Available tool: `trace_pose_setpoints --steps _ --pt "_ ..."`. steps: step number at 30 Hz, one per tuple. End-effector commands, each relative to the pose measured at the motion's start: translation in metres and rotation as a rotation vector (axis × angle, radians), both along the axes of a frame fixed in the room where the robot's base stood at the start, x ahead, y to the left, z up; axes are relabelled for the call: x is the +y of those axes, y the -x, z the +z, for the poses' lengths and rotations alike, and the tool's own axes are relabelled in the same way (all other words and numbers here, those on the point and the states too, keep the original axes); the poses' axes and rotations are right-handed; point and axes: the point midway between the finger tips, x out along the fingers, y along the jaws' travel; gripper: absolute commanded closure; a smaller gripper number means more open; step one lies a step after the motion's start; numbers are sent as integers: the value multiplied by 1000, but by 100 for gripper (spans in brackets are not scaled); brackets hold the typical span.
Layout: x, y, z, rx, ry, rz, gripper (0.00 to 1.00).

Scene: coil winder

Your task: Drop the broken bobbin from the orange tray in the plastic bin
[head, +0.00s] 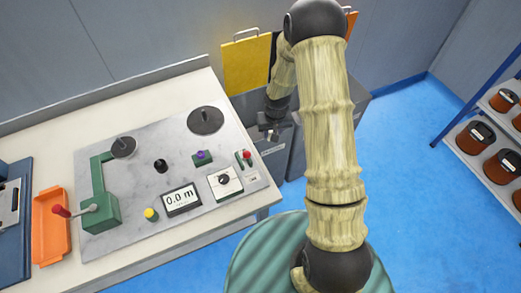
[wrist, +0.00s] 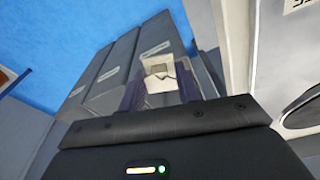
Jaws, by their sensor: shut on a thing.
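My gripper (head: 271,133) hangs at the right end of the bench, in front of the grey bins. In the wrist view my gripper (wrist: 160,90) is shut on a small whitish piece with a dark jagged line, the broken bobbin (wrist: 158,84). In the head view the piece is too small to make out. The orange tray (head: 42,243) at the left of the bench looks empty. Several grey bins (head: 352,107) stand past the bench, partly hidden by my arm; they also show in the wrist view (wrist: 118,68). Their labels are unreadable, so I cannot tell which takes plastic.
The winder plate (head: 150,175) with a green crank, knobs and a meter covers the bench. A shelf with copper-coloured spools (head: 503,166) is at far right. Blue floor lies between.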

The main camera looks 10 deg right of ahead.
Motion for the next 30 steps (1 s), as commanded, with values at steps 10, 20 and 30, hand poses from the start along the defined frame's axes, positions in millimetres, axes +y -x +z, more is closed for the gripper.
trace_pose_setpoints --steps 10,20,30 --pt "-4 3 -5 3 0 -6 88" --pt "-4 44 -54 3 1 -6 88" --pt "-4 44 -55 -1 0 -7 88"
